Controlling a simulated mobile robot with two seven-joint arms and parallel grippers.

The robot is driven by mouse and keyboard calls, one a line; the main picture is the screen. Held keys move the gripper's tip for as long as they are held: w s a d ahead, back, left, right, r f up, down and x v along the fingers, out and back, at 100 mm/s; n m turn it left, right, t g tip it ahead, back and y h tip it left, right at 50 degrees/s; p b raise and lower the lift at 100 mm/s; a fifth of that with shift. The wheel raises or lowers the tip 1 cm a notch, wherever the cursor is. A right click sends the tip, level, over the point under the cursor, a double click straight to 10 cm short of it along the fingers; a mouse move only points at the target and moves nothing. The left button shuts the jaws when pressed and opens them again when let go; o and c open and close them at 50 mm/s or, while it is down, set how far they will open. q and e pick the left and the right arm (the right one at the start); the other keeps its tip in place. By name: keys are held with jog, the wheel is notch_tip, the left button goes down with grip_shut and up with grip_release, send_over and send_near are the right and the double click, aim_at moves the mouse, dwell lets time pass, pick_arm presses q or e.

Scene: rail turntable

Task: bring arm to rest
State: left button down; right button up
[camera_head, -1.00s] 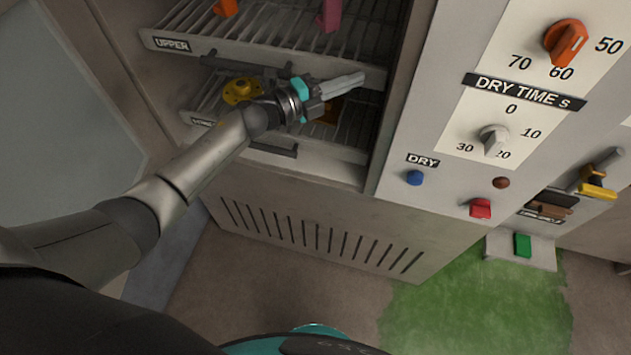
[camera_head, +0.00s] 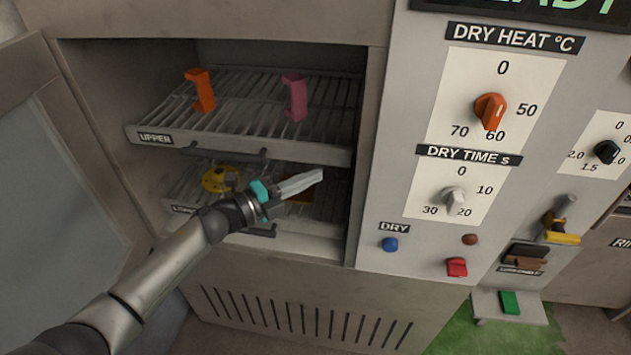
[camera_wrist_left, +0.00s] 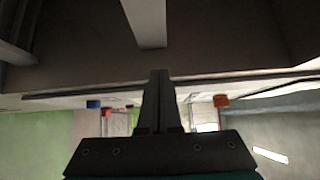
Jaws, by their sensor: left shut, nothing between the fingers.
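My left arm comes in from the lower left in the head view. My left gripper (camera_head: 302,184) is shut and empty, in front of the lower rack (camera_head: 180,208) of the open drying cabinet. In the left wrist view the fingers (camera_wrist_left: 158,78) lie together with nothing between them. A yellow round part (camera_head: 218,179) sits on the lower rack, partly hidden by the wrist. An orange-brown piece on that rack is mostly hidden behind the gripper. My right gripper is not in view.
The upper rack (camera_head: 135,137) bears an orange piece (camera_head: 201,91) and a pink piece (camera_head: 295,97). The control panel right of the opening has an orange knob (camera_head: 490,111), a grey knob (camera_head: 453,199), a blue button (camera_head: 390,244) and a red switch (camera_head: 457,267). The cabinet door (camera_head: 60,190) stands open at left.

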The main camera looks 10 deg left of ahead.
pick_arm(q)
jog(key=v, duration=0.7)
jog(key=shift+a+f+b, duration=0.25)
jog(key=shift+a+b, duration=0.05)
jog(key=shift+a, duration=0.25)
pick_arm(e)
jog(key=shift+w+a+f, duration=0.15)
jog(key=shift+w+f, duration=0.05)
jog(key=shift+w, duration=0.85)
